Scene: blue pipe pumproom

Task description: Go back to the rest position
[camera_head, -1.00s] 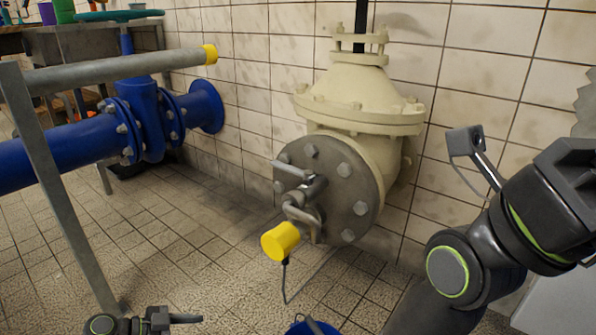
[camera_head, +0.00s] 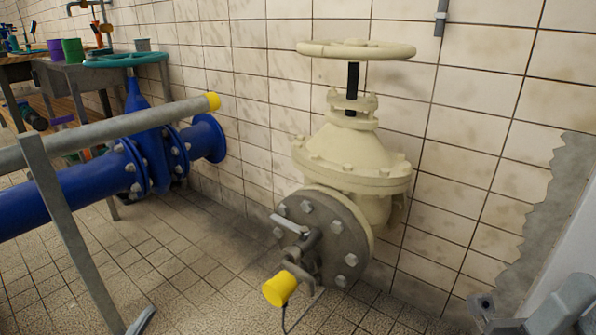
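I cannot make out either of my grippers in the head view. The black arm with green rings seen earlier at the right is out of the picture. A grey metal piece (camera_head: 560,308) is cut off at the lower right corner, and I cannot tell what it is.
A cream gate valve (camera_head: 355,155) with a handwheel (camera_head: 355,49) stands by the tiled wall. Its grey flange (camera_head: 345,240) carries a small tap with a yellow cap (camera_head: 280,288). A blue pipe (camera_head: 60,196) and a grey rail (camera_head: 110,125) are at the left.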

